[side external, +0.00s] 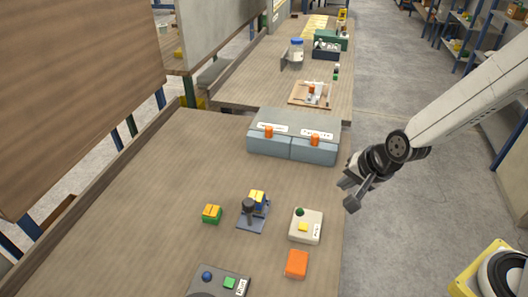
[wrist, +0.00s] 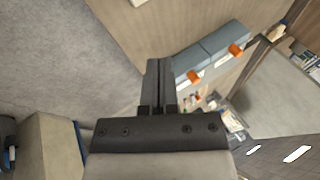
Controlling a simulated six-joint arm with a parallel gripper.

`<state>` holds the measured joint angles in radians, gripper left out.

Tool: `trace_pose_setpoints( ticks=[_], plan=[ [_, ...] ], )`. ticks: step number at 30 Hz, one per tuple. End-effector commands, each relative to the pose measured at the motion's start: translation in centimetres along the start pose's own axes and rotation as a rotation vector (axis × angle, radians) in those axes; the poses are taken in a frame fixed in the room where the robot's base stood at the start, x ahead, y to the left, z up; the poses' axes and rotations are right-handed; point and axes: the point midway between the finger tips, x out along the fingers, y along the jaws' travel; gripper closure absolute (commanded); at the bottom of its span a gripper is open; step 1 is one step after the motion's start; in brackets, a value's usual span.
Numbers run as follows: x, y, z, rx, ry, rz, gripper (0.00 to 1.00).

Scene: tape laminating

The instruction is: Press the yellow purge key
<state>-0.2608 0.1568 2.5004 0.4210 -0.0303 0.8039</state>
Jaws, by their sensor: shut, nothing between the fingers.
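The yellow key (side external: 303,227) sits on a small cream control box (side external: 304,236) at the right part of the table in the side external view. A dark green knob (side external: 299,212) stands on the same box, and a small white label is at its right side. My gripper (side external: 349,199) is up and to the right of the box, beyond the table's right edge and apart from the key. Its fingers are shut and empty. In the wrist view my gripper (wrist: 158,66) shows closed fingers, and I cannot see the yellow key there.
An orange block (side external: 297,263) lies just in front of the cream box. A device with yellow and blue parts (side external: 254,211) and a green-yellow block (side external: 212,214) stand to its left. A grey two-part case (side external: 290,148) is behind. A dark panel (side external: 219,283) with blue and green buttons is at the front.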

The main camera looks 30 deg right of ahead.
Motion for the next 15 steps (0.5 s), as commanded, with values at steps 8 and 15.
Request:
trace_pose_setpoints(
  ticks=[8, 15],
  plan=[
    [1.3, -2.2, 1.8, 0.382, 0.040, -0.084, 1.00],
    [2.1, -3.6, 3.0, 0.713, 0.071, -0.159, 1.00]
  ],
)
